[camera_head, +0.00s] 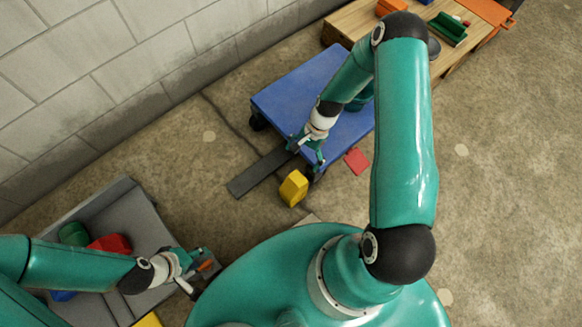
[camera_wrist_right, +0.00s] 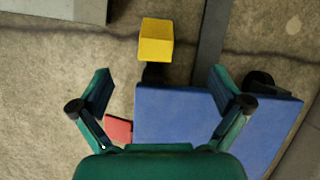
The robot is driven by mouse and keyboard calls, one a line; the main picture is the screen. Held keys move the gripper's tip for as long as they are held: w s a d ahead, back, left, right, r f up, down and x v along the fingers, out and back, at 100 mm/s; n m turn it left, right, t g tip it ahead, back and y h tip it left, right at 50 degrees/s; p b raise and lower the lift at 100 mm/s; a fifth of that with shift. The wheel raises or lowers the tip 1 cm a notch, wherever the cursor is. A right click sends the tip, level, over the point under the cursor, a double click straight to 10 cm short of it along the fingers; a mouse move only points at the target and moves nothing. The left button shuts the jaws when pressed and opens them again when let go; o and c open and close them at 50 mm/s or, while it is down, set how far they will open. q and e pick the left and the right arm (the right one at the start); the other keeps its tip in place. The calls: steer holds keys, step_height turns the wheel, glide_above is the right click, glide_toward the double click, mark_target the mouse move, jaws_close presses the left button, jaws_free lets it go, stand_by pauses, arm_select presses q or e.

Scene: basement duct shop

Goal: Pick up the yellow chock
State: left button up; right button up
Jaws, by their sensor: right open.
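The yellow chock (camera_head: 293,188) stands on the concrete floor in front of the blue cart, beside a dark flat strip. In the right wrist view the chock (camera_wrist_right: 156,40) is beyond the fingertips, roughly in line with the gap between them. My right gripper (camera_head: 311,152) is open and empty above the cart's near edge, up and right of the chock in the head view. Its two spread fingers also show in the right wrist view (camera_wrist_right: 162,84). My left gripper (camera_head: 192,271) is over the right edge of the grey tray, far from the chock; I cannot tell its jaw state.
The blue cart (camera_head: 285,91) has dark wheels. The dark strip (camera_head: 259,173) runs out from under it. A red flat piece (camera_head: 357,160) lies right of it. The grey tray (camera_head: 139,215) holds green and red blocks. A wooden platform (camera_head: 352,27) stands behind; floor at right is clear.

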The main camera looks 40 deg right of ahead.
steer(key=f+b, duration=0.2)
steer(key=f, duration=0.3)
steer(key=a+f+m+b, duration=0.1)
steer(key=f+b, duration=0.1)
steer(key=f, duration=0.3)
steer(key=f+m+b, duration=0.1)
steer(key=f+b, duration=0.1)
steer(key=f, duration=0.3)
steer(key=shift+a, duration=0.35)
arm_select(q)
step_height(320, 180, down, 10)
steer(key=b, duration=0.2)
steer(key=shift+f+b, duration=0.2)
steer(key=shift+b, duration=0.1)
arm_select(e)
steer(key=x, duration=0.5)
steer(key=shift+s+a+r, duration=0.1)
steer(key=shift+s+a, duration=0.1)
steer(key=shift+a, duration=0.15)
steer(key=c, duration=1.8)
